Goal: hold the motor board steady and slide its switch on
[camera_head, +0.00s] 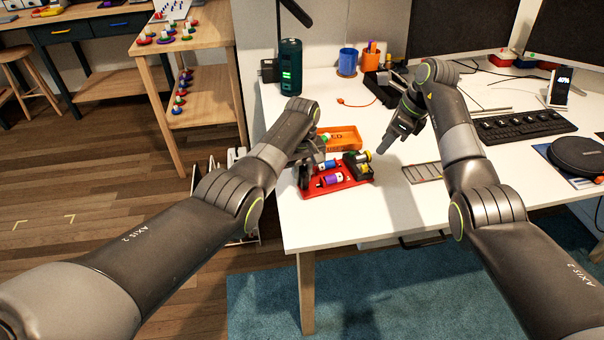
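The motor board (346,184) is a red base lying flat on the white table near its front left corner. It carries blue-and-white and purple-and-white cylinders, with a black block and a yellowish part at its right end. The switch is too small to make out. My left gripper (306,176) is at the board's left end, with its fingers pointing down; whether they grip the edge is not clear. My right gripper (384,149) is above the table, behind and right of the board, apart from it. Its fingertips look together and I see nothing in them.
An orange tray (347,135) stands just behind the board. A grey slotted strip (423,173) lies to its right. A dark green canister (290,68), blue cup (347,62), keyboard (523,124) and monitors are farther back. The table's front edge is close to the board.

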